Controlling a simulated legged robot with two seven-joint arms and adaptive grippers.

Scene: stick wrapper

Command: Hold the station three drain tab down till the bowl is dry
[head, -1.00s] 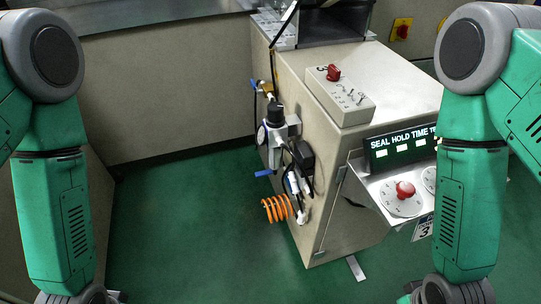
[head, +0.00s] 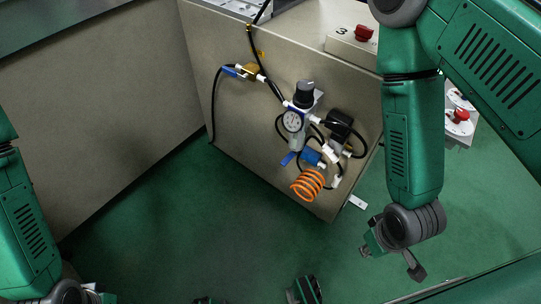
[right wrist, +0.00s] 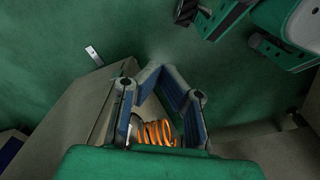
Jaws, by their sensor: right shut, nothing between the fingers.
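The drain tab looks to be the small blue tab (head: 288,158) under the filter bowl (head: 297,140) on the cabinet's side. The bowl hangs below a black-knobbed regulator (head: 304,96) with a round gauge (head: 293,121). Whether the bowl holds water is too small to tell. My right gripper (head: 367,247) is below and right of the tab, apart from it. In the right wrist view its blue-grey fingers (right wrist: 157,70) meet at the tips with nothing between them. The orange coil shows behind them.
An orange coiled hose (head: 308,184) hangs just below the tab. Blue fittings, black hoses and a black valve block (head: 340,124) crowd its right. Green floor (head: 190,225) is open in front.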

